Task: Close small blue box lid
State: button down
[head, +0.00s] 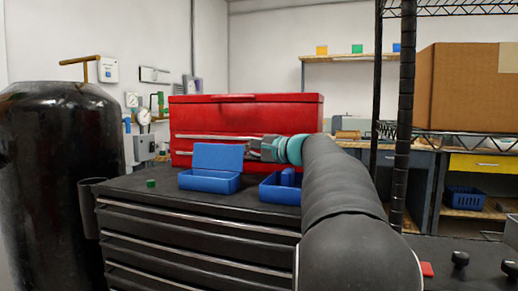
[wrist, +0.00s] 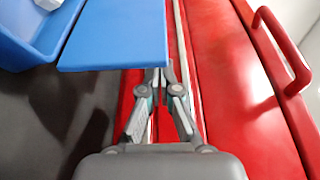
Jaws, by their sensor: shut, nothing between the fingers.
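The small blue box (head: 209,183) stands on the black cabinet top with its lid (head: 218,157) raised open at the back. In the wrist view, the box (wrist: 38,35) is at the upper left and its lid (wrist: 115,38) spans the upper middle. My gripper (head: 250,149) is just right of the raised lid in the head view. In the wrist view, my gripper (wrist: 158,76) has its fingertips together, empty, at the lid's lower edge. The tips are partly hidden there, and I cannot tell whether they touch the lid.
A second blue box (head: 268,192) stands to the right, partly hidden by my arm. A red toolbox (head: 245,113) stands close behind the lid. A small green block (head: 151,183) lies left of the box. The black cabinet top (head: 165,198) is clear in front.

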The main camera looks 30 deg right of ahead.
aim_at(219, 157)
jog(key=x, duration=0.2)
jog(key=shift+w+a, duration=0.2)
jog(key=shift+w, duration=0.05)
jog(key=shift+s+a+r, duration=0.15)
jog(key=shift+s+a, duration=0.15)
jog(key=shift+s, duration=0.1)
jog(key=shift+s+a, duration=0.3)
jog(key=shift+s+b, duration=0.1)
jog(key=shift+b, duration=0.4)
